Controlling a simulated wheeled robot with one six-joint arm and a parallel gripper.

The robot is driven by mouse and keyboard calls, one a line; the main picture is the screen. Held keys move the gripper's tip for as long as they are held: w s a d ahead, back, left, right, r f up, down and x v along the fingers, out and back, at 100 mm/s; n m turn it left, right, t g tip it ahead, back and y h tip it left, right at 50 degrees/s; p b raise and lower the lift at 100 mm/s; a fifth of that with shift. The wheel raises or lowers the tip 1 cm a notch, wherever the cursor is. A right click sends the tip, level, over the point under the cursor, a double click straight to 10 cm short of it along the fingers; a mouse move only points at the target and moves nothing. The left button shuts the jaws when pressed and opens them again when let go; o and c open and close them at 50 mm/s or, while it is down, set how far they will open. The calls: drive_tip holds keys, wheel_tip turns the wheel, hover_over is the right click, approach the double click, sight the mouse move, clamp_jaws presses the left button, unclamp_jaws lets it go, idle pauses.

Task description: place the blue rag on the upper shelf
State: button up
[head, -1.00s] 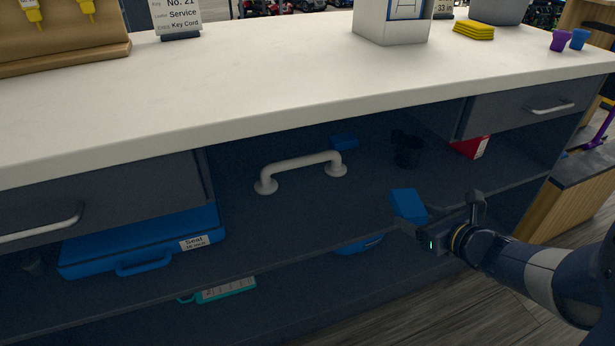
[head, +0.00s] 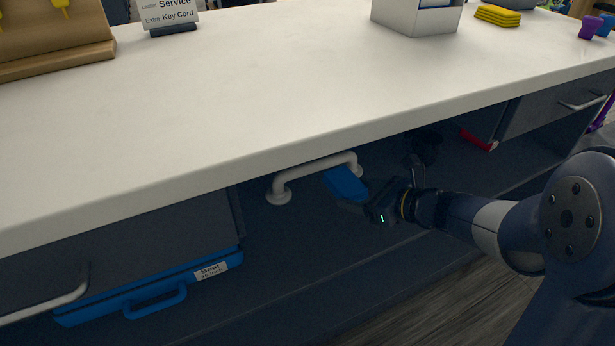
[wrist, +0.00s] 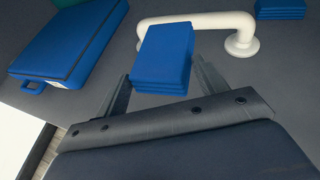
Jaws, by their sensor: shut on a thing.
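The blue rag (head: 346,184) is a folded stack between the fingers of my gripper (head: 370,201), which is shut on it. In the wrist view the rag (wrist: 163,58) juts out past both fingertips, with the white grab bar partly hidden behind it. The upper shelf (head: 290,235) is the dark board under the counter. My gripper holds the rag over this shelf, close to the grab bar; I cannot tell whether the rag touches it. A second blue folded stack (wrist: 280,9) lies beyond the bar in the wrist view.
A white grab bar (head: 318,171) stands on the shelf. A blue case (head: 150,296) lies at left, also in the wrist view (wrist: 75,42). A dark cup (head: 428,147) and a red box (head: 478,138) are at right. The counter edge (head: 270,160) overhangs the shelf.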

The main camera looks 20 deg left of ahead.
sight(354, 230)
wheel_tip(354, 230, down, 10)
drive_tip(key=b, duration=0.4)
drive_tip(key=shift+r, duration=0.1)
drive_tip(key=shift+f+b, duration=0.2)
drive_tip(key=shift+b, duration=0.1)
drive_tip(key=o, duration=1)
drive_tip(key=shift+d+r+p, duration=0.15)
drive_tip(key=shift+r+p, duration=0.25)
drive_tip(key=shift+p, duration=0.05)
drive_tip(key=p+v, duration=0.3)
drive_tip(key=v, duration=0.8)
drive_tip(key=shift+s+d, duration=0.1)
drive_tip(key=shift+d, duration=0.15)
